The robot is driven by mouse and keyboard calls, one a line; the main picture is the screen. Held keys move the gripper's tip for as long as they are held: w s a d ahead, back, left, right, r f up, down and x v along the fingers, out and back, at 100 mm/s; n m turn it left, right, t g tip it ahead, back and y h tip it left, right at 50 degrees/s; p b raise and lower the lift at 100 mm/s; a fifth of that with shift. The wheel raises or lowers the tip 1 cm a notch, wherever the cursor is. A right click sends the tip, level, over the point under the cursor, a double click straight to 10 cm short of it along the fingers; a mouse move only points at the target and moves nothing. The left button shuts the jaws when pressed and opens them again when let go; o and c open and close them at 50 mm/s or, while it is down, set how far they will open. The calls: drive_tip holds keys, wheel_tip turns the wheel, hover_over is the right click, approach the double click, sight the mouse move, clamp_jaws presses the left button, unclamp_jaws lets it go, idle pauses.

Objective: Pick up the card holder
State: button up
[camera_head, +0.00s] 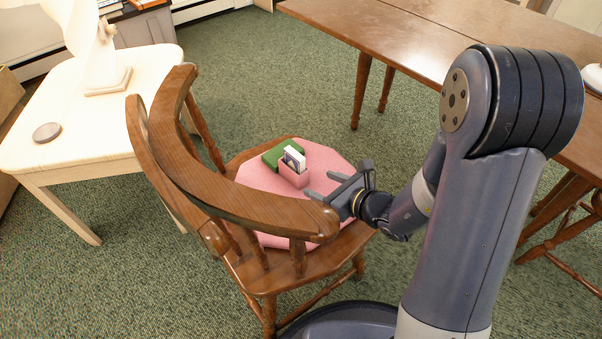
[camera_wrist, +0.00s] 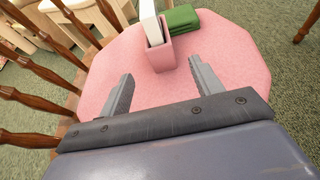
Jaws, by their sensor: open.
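The card holder (camera_head: 293,177) is a small pink box with white and dark cards standing in it. It sits on the pink seat cushion (camera_head: 325,160) of a wooden chair. In the wrist view the card holder (camera_wrist: 161,56) stands beyond my fingertips, roughly between their lines. My gripper (camera_head: 322,185) is open and empty, low over the cushion to the right of the holder and apart from it. In the wrist view both fingers of my gripper (camera_wrist: 160,68) point toward the holder. The holder's underside is hidden.
A folded green cloth-like item (camera_head: 284,152) lies right behind the card holder. The chair's curved wooden backrest (camera_head: 230,195) rises on the left and front. A pale side table (camera_head: 90,140) stands left, a brown table (camera_head: 420,40) behind.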

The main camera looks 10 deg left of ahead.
sight(305, 178)
drive_tip(key=b+x, duration=0.3)
drive_tip(key=x, duration=0.7)
drive_tip(key=shift+w+f, duration=0.15)
drive_tip(key=shift+f, duration=0.15)
drive_tip(key=c, duration=1.1)
